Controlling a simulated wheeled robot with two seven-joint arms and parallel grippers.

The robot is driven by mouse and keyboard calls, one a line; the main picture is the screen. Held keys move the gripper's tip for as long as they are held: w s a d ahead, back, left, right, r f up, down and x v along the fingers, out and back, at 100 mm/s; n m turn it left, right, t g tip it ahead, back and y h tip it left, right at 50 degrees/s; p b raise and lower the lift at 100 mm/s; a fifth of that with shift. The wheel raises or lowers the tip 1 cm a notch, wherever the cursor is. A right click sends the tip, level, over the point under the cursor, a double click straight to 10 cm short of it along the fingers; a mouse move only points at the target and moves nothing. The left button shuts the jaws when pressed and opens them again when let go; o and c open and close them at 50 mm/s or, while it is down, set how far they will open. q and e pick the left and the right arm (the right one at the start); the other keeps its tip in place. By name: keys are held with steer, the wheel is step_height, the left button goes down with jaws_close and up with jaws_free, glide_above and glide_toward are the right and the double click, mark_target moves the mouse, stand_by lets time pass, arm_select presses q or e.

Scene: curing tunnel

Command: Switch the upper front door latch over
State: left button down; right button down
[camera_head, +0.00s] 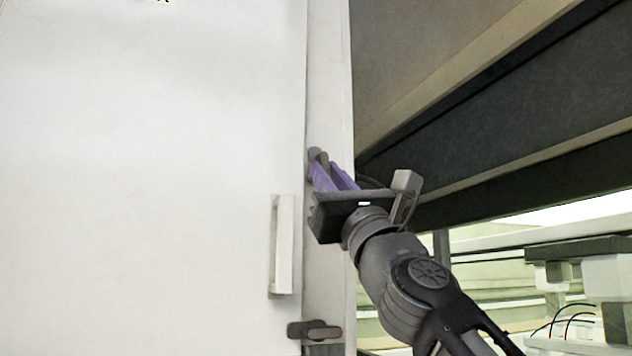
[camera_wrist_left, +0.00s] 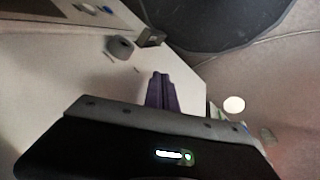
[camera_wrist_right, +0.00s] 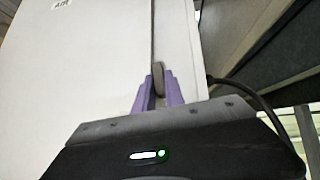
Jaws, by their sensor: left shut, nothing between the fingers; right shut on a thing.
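The upper front door latch (camera_head: 323,160) is a small grey-brown lever on the narrow frame strip to the right of the white door. My right gripper (camera_head: 330,170) has purple fingers and is shut on this latch, which stands nearly upright. In the right wrist view the latch (camera_wrist_right: 158,77) shows between the fingertips, close to the door seam. My left gripper (camera_wrist_left: 160,76) shows only in the left wrist view. Its purple fingers are together and empty.
The white door (camera_head: 150,180) carries a vertical handle (camera_head: 283,245). A second, lower latch (camera_head: 315,330) lies level below. A dark overhead structure (camera_head: 500,130) fills the upper right. A cable (camera_wrist_right: 262,108) runs beside my right gripper.

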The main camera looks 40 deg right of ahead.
steer(key=n+y, duration=0.3)
steer(key=n+g+y+p, duration=0.1)
steer(key=n+y, duration=0.2)
steer(key=n+y+p, duration=0.1)
steer(key=n+y, duration=0.2)
steer(key=n, duration=0.1)
steer(key=shift+s+d+r+g, duration=0.2)
steer(key=shift+r+g, duration=0.1)
steer(key=shift+r, duration=0.05)
steer(key=shift+s+n+y+p, duration=0.1)
steer(key=shift+n+y+p, duration=0.35)
steer(key=shift+n+y, duration=0.2)
steer(key=shift+s, duration=0.1)
steer(key=c, duration=1.7)
jaws_free()
steer(key=shift+a+r, duration=0.1)
steer(key=o, duration=0.3)
steer(key=shift+g, duration=0.3)
steer(key=shift+f, duration=0.2)
